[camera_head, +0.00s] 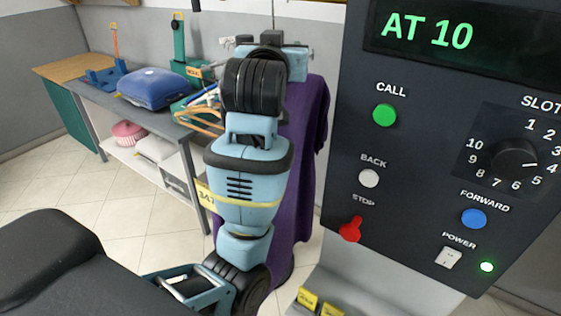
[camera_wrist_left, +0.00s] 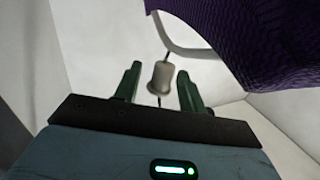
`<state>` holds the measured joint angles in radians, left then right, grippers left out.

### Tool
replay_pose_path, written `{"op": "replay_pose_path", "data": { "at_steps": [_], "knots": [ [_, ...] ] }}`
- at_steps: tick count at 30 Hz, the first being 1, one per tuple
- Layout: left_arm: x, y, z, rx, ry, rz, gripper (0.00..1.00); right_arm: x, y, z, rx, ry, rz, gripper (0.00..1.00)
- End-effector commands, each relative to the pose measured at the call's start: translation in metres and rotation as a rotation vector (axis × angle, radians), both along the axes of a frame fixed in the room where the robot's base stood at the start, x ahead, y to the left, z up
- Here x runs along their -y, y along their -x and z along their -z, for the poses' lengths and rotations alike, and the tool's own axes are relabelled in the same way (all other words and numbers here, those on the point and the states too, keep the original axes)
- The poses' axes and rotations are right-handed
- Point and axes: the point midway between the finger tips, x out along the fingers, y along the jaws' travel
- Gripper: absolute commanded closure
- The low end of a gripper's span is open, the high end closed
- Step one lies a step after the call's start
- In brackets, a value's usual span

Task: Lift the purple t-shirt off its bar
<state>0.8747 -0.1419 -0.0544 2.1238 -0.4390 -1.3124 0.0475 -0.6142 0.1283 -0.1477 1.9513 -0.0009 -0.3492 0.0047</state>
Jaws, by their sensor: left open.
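The purple t-shirt (camera_head: 308,135) hangs behind my left arm in the head view, and the arm covers much of it. In the left wrist view its purple cloth (camera_wrist_left: 270,40) fills the upper right, with a pale curved hanger part (camera_wrist_left: 180,42) beside it. A beige cylindrical piece on a thin dark rod (camera_wrist_left: 160,77) shows between the green fingers of my left gripper (camera_wrist_left: 158,85). The fingers are open, with gaps on both sides of that piece. In the head view the fingertips are hidden behind the wrist. The bar cannot be made out clearly. My right gripper is not in view.
A dark control panel (camera_head: 430,160) reading "AT 10" stands close on the right. A grey table (camera_head: 150,115) at left holds a folded blue item (camera_head: 155,87) and wooden hangers (camera_head: 205,118). Open tiled floor (camera_head: 110,215) lies before it. Yellow tags (camera_head: 307,299) show at the bottom.

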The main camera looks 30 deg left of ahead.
Motion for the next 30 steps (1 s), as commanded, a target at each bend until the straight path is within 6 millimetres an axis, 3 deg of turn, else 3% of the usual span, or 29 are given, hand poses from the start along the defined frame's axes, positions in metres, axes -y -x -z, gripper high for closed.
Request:
{"op": "replay_pose_path", "data": {
  "at_steps": [5, 15, 30],
  "knots": [
    [0.000, 0.000, 0.000, 0.000, 0.000, 0.000, 0.59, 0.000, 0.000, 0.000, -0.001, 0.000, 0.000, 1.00],
    [0.000, 0.000, 0.000, 0.000, 0.000, 0.000, 1.00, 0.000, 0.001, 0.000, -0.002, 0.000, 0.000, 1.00],
    [-0.001, -0.006, -0.010, 0.002, 0.000, 0.001, 1.00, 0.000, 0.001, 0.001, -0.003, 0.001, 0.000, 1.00]
  ]
}}
